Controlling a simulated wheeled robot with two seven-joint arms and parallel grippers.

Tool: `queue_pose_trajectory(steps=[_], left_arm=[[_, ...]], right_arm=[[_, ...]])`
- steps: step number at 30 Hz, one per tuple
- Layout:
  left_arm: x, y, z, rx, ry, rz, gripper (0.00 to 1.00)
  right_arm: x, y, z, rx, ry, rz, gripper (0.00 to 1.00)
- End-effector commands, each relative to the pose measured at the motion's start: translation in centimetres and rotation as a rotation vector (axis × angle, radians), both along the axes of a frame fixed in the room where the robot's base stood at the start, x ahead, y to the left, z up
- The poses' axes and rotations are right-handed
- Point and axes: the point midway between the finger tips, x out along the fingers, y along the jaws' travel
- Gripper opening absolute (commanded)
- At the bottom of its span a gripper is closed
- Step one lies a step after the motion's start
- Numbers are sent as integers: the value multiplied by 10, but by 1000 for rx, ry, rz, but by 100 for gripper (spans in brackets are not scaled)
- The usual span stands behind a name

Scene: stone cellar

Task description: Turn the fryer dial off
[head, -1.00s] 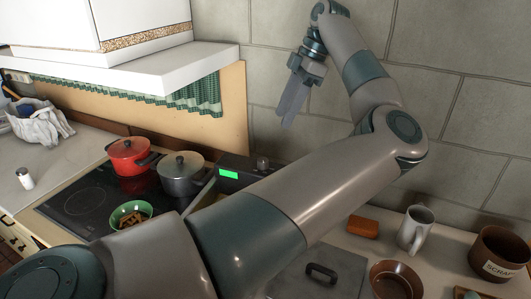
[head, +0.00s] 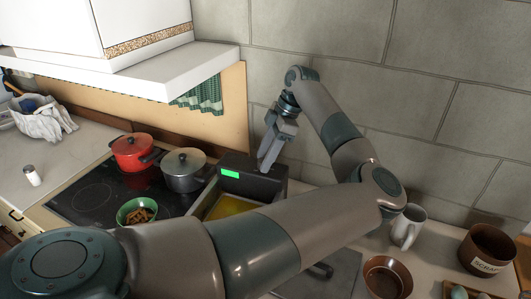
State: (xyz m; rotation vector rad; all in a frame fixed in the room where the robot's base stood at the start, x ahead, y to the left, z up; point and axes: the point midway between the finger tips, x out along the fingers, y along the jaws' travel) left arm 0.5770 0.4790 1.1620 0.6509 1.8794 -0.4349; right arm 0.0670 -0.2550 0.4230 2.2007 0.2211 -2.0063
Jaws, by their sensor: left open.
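The fryer (head: 243,184) has a dark control box at the back with a lit green display. Yellow oil (head: 229,206) shows in its basin, partly covered by my left arm. My left gripper (head: 265,167) is open and empty, pointing down with its fingertips at the top of the control box, right of the display. The fryer dial is hidden behind the fingers. I cannot tell whether the fingers touch it or are around it. My right gripper is not in view.
A grey pot (head: 183,172), a red pot (head: 132,154) and a green bowl (head: 138,213) stand on the hob left of the fryer. A white mug (head: 408,228), a brown bowl (head: 387,278) and a brown crock (head: 487,249) stand to the right. The stone wall is close behind.

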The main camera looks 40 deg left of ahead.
Motion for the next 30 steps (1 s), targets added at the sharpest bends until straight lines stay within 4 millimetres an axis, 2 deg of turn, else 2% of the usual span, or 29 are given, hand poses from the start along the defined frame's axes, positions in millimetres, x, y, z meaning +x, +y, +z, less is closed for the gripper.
queue_pose_trajectory(steps=[8, 13, 14, 23, 30], left_arm=[[0, 0, -1, 0, 0, 0, 44], [0, 0, -1, 0, 0, 0, 5], [0, 0, -1, 0, 0, 0, 3], [0, 1, -2, 0, 0, 17, 3], [1, 2, -3, 1, -2, 98, 3]], right_arm=[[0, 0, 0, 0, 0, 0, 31], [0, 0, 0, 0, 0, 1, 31], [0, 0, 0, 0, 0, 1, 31], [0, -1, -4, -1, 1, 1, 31], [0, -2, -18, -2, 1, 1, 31]])
